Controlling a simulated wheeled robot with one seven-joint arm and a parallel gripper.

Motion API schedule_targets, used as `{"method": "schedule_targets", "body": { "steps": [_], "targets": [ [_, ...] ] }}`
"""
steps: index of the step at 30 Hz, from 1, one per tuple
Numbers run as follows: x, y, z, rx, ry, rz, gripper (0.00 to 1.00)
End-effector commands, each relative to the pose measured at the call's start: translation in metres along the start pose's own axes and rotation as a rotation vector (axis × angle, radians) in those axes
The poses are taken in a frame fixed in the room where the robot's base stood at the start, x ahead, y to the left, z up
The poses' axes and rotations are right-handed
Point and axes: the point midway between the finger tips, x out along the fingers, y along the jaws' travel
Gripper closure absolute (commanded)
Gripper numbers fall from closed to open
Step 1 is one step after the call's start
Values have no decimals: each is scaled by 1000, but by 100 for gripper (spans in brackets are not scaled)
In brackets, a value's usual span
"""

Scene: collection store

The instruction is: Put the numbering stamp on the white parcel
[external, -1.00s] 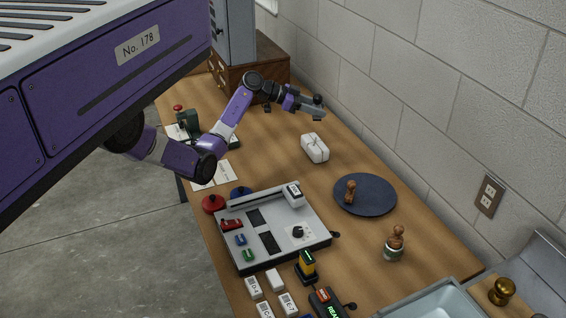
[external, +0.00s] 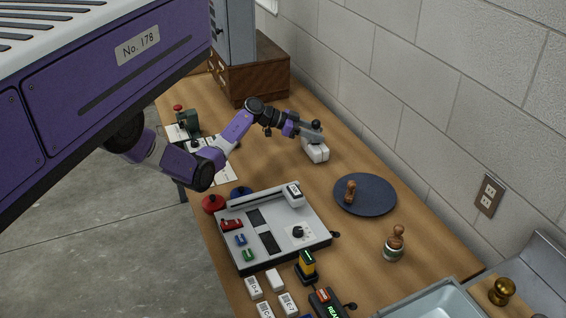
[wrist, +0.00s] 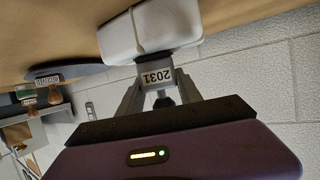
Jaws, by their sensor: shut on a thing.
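My gripper (external: 312,132) is shut on the numbering stamp, with a dark round knob (external: 315,125) showing above the fingers. In the wrist view the stamp (wrist: 155,77) shows a pale face marked 2031, upside down, between the fingers (wrist: 160,88). The white parcel (external: 317,154), a rounded white block tied with string, lies on the table under my gripper. In the wrist view the parcel (wrist: 160,27) is right beyond the stamp. I cannot tell whether stamp and parcel touch. My gripper hides part of the parcel's top in the external view.
A dark round mat (external: 375,205) with a wooden-handled stamp (external: 350,191) lies to the right of the parcel. A grey tray device (external: 290,258) stands nearer the camera. Another wooden stamp (external: 395,243) stands at the right. A wooden cabinet (external: 262,80) is at the back, along the block wall.

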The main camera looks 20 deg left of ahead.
Motion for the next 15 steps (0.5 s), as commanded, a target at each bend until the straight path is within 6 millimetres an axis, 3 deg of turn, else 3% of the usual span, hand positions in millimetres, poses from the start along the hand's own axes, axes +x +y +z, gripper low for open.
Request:
{"method": "schedule_targets", "body": {
  "steps": [5,6,9,15],
  "targets": [
    [1,0,3,1,1,-1,100],
    [1,0,2,0,0,0,54],
    [1,0,2,0,0,0,37],
    [1,0,2,0,0,0,37]
  ]
}}
